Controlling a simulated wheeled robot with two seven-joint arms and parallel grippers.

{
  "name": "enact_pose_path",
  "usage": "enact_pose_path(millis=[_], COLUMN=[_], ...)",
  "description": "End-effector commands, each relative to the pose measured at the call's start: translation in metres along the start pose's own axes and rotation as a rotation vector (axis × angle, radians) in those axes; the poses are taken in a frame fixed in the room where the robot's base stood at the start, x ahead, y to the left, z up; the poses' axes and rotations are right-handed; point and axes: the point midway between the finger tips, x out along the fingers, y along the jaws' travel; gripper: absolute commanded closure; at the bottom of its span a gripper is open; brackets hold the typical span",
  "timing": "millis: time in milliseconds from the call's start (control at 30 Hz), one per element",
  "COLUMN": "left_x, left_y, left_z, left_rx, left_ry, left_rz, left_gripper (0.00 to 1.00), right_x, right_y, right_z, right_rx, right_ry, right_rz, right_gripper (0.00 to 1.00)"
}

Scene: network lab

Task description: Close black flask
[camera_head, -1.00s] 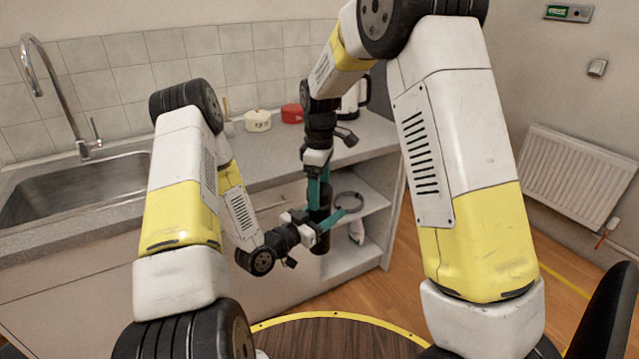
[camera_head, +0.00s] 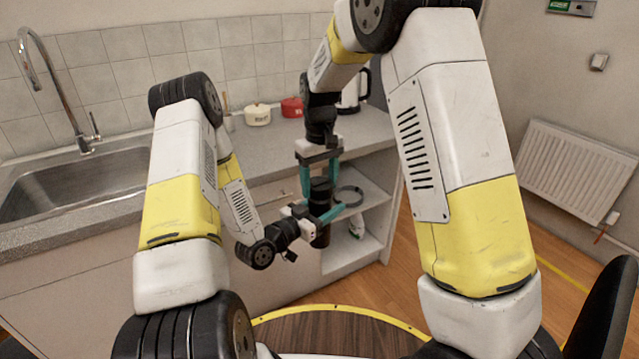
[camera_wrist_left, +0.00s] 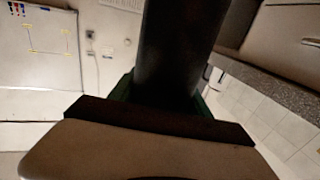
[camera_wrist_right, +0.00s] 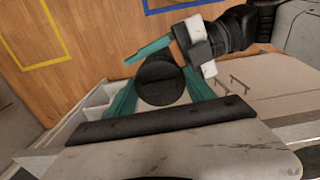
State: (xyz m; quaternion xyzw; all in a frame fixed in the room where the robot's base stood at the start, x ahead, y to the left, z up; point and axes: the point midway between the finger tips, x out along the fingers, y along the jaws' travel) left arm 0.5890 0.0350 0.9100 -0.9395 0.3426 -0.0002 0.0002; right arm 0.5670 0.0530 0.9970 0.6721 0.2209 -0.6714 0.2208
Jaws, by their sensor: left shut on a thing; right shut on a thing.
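The black flask (camera_head: 321,235) stands upright in front of the low cupboard. My left gripper (camera_head: 320,216) comes in from the side and is shut on the flask's body. Its green fingers flank the dark body in the left wrist view (camera_wrist_left: 180,60). My right gripper (camera_head: 320,183) points down from above and is shut on the flask's cap (camera_head: 320,184), with one teal finger on each side. The right wrist view shows the round black top (camera_wrist_right: 160,78) between the right fingers, with the left gripper just beyond. The seam between cap and body is not clear.
The counter (camera_head: 262,160) with a sink (camera_head: 75,185) runs behind the arms. A cream pot (camera_head: 257,115), a red pot (camera_head: 292,107) and a kettle (camera_head: 352,95) stand on it. Open shelves (camera_head: 362,240) are close behind the flask.

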Motion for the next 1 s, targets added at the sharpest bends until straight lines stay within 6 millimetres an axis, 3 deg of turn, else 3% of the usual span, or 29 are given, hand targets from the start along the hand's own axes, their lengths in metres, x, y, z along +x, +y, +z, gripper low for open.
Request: enact_pose_path(millis=[100, 233, 400, 433, 500, 833, 1000], left_x=[0.000, 0.000, 0.000, 0.000, 0.000, 0.000, 0.000], left_y=[0.000, 0.000, 0.000, 0.000, 0.000, 0.000, 0.000], left_z=[0.000, 0.000, 0.000, 0.000, 0.000, -0.001, -0.001], left_rx=[0.000, 0.000, 0.000, 0.000, 0.000, 0.000, 0.000], left_ry=[0.001, 0.001, 0.001, 0.001, 0.001, 0.001, 0.001], left_rz=[0.001, 0.001, 0.001, 0.001, 0.001, 0.001, 0.000], left_gripper=[1.00, 1.00, 1.00, 1.00, 1.00, 1.00, 1.00], right_x=[0.000, 0.000, 0.000, 0.000, 0.000, -0.001, -0.021], right_y=[0.000, 0.000, 0.000, 0.000, 0.000, 0.000, 0.000], right_z=[-0.001, -0.001, -0.001, -0.001, -0.001, 0.000, -0.001], right_rx=[0.277, 0.518, 0.530, 0.530, 0.529, 0.528, 0.527], right_ry=[0.001, 0.002, 0.002, 0.002, 0.002, 0.001, 0.004], right_rz=[0.001, 0.001, 0.000, 0.000, 0.000, 0.000, 0.000], right_gripper=[0.87, 0.87, 0.87, 0.32, 0.19, 0.16, 0.16])
